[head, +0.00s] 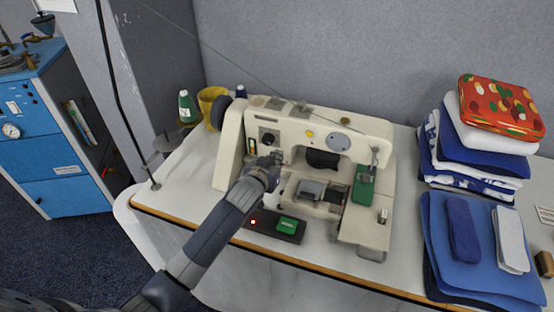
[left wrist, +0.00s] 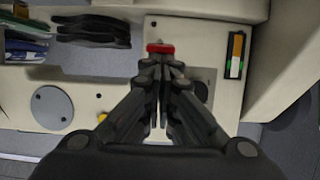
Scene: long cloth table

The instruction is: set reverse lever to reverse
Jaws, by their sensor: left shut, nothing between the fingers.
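A cream sewing machine (head: 345,125) stands on the table. In the left wrist view a red-tipped lever (left wrist: 160,48), apparently the reverse lever, shows on its cream panel, just beyond my fingertips. In the head view my gripper and arm seem to hide this lever, and I cannot tell its setting. My left gripper (head: 277,157) is at the front of the machine, its fingers together and empty. It also shows in the left wrist view (left wrist: 160,66), close to the lever; whether they touch is unclear. My right gripper is in neither view.
A green thread cone (head: 187,106) and yellow cup (head: 211,104) stand left of the machine. Folded cloth stacks (head: 480,240) fill the right side.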

